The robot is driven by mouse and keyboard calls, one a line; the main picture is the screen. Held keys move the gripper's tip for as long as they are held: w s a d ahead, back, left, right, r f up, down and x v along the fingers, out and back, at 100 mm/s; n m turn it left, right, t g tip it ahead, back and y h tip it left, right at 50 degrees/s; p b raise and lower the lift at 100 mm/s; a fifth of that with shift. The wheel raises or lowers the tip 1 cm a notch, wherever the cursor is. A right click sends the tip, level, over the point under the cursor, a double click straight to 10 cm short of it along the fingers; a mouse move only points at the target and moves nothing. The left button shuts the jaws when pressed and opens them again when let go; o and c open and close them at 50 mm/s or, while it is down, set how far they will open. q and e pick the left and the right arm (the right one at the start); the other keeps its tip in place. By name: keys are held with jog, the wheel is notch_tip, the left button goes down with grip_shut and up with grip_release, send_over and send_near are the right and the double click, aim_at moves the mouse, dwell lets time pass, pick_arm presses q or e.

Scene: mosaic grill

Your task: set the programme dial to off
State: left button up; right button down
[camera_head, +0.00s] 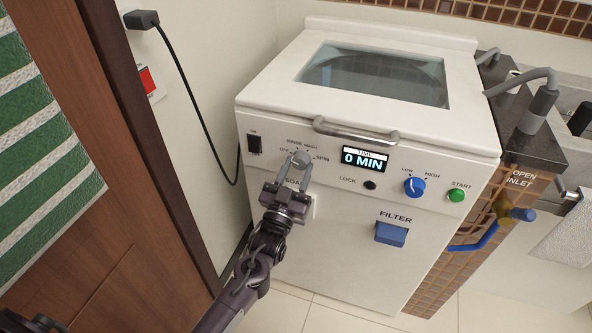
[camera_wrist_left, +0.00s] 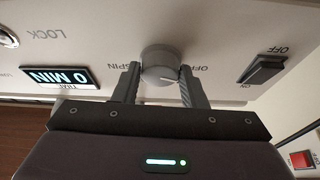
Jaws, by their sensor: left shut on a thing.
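The programme dial (camera_head: 301,159) is a grey round knob on the white washer's front panel, with OFF, RINSE, WASH and SPIN printed around it. In the left wrist view the dial (camera_wrist_left: 160,67) shows upside down, with OFF to its right and SPIN to its left. A pale line on its face points right, toward the OFF side and slightly below that word. My left gripper (camera_head: 295,180) is shut on the dial, one finger on each side; the fingers (camera_wrist_left: 160,84) also show in the wrist view.
The display (camera_head: 366,160) reads 0 MIN. A black rocker switch (camera_head: 254,144) is left of the dial; the lock button (camera_head: 370,185), blue knob (camera_head: 414,187) and green start button (camera_head: 457,195) are right. A handle bar (camera_head: 355,132) juts out above. A wooden door (camera_head: 120,230) stands at left.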

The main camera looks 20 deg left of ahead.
pick_arm(q)
jog(key=shift+n+y, duration=0.4)
jog(key=shift+n, duration=0.3)
jog(key=o, duration=1)
jog(key=v, duration=0.7)
jog(key=shift+s+f, duration=0.2)
jog(key=shift+s, duration=0.15)
